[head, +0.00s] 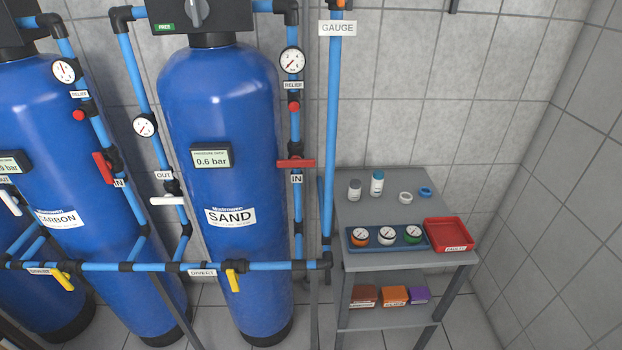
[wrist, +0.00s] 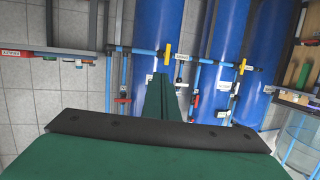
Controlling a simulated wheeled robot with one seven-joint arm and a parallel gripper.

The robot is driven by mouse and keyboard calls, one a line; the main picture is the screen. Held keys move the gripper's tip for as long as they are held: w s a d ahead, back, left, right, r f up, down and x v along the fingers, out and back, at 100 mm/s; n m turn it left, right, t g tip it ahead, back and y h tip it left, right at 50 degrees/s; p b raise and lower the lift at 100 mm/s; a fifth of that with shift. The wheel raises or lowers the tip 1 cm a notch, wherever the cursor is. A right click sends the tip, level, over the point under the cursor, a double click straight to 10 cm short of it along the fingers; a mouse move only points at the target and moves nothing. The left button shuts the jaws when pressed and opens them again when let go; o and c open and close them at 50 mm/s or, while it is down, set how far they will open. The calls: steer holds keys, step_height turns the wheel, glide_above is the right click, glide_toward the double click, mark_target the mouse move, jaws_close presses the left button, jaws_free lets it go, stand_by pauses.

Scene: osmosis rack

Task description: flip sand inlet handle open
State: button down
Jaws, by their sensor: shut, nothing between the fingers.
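The sand inlet handle (head: 296,163) is a red bar lying crosswise on the vertical blue pipe to the right of the SAND tank (head: 222,120), just above the IN label (head: 297,179). The wrist view is roughly upside down and shows the red inlet handle small (wrist: 122,100), left of my fingers. My gripper (wrist: 163,78) has green fingers, shut and empty. It appears well short of the tanks, with nothing visibly touching it. My gripper is out of the head view.
A white outlet handle (head: 168,201) and a yellow divert handle (head: 233,276) are near the SAND tank. A horizontal blue pipe (head: 110,267) crosses low in front. A grey cart (head: 350,262) with jars and a red tray (head: 449,233) stands to the right.

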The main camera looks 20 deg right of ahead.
mark_target(296, 163)
steer(key=w+d+m+t+h, duration=0.1)
steer(key=w+d+m, duration=0.35)
steer(key=w, duration=0.35)
steer(key=w+d+r+m+t, duration=0.1)
steer(key=w+d+m, duration=0.35)
steer(key=w, duration=0.35)
steer(key=w+d+m+t+h, duration=0.1)
steer(key=w+d+m, duration=0.3)
steer(key=w+m, duration=0.3)
steer(key=w+d+r+m+h, duration=0.1)
steer(key=w+d+r+m, duration=0.1)
steer(key=w+r+m, duration=0.2)
steer(key=w+d+r+m+t+h, duration=0.1)
steer(key=w+d+r+m, duration=0.2)
steer(key=w+m, duration=0.8)
steer(key=w+d+r+m+h, duration=0.1)
steer(key=w+d+r+m, duration=0.1)
steer(key=w+r+m, duration=0.5)
steer(key=shift+w+d+r+m+t+h, duration=0.25)
steer(key=shift+w+m+h, duration=0.2)
steer(key=shift+w, duration=0.75)
steer(key=shift+w, duration=0.1)
steer(key=w+d+r, duration=0.2)
steer(key=w+r, duration=0.4)
steer(key=w, duration=0.3)
steer(key=shift+d+r, duration=0.2)
steer(key=shift+d, duration=0.05)
